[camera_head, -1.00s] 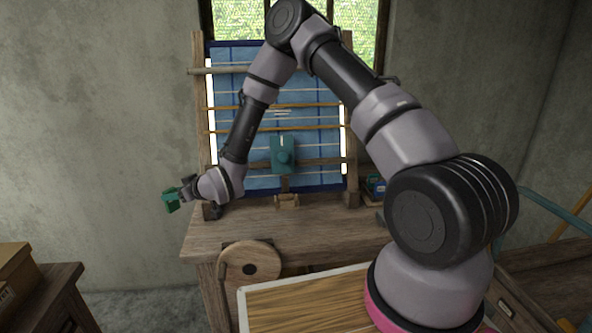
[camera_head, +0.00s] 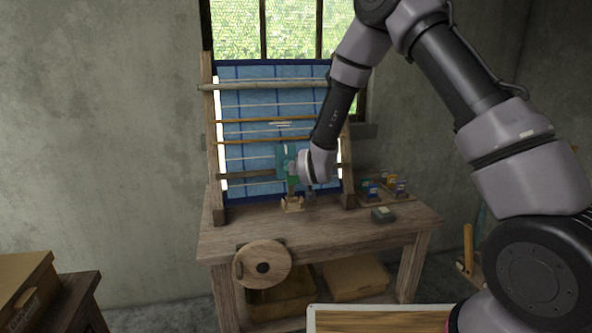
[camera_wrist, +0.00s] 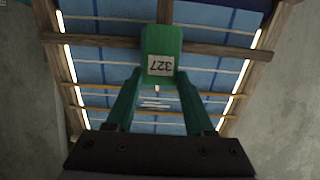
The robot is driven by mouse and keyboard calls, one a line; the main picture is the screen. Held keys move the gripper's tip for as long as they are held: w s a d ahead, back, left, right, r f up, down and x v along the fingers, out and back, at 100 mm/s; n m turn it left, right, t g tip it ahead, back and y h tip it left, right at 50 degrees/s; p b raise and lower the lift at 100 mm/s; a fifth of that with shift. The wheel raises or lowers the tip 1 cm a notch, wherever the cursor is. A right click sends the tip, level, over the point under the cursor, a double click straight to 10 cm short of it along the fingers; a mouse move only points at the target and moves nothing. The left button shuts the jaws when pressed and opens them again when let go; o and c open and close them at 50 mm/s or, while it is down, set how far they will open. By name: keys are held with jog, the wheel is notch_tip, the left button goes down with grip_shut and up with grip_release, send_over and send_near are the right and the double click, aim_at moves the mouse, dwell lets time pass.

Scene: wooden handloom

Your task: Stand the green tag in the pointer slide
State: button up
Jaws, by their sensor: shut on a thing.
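My gripper (camera_head: 295,178) is shut on the green tag (camera_wrist: 161,42), which sticks out past the fingertips in the wrist view. The tag bears a white label with 327, upside down in that view. In the head view the tag (camera_head: 292,186) is small and partly hidden by my wrist, in front of the loom's lower middle. I cannot tell whether tag and holder touch.
The handloom (camera_head: 209,130) with blue cloth stands on a wooden bench (camera_head: 240,235). A rack of small coloured tags (camera_head: 385,190) and a dark box (camera_head: 383,214) are at the bench's right. A round wooden wheel (camera_head: 262,265) is at the bench front. The left bench top is clear.

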notch_tip(320, 180, down, 8)
dwell(1.0)
jog(key=o, duration=1.4)
jog(key=shift+c, duration=0.2)
jog(key=shift+r, duration=0.1)
jog(key=v, duration=1)
jog(key=shift+s+r, duration=0.2)
jog(key=shift+s, duration=0.1)
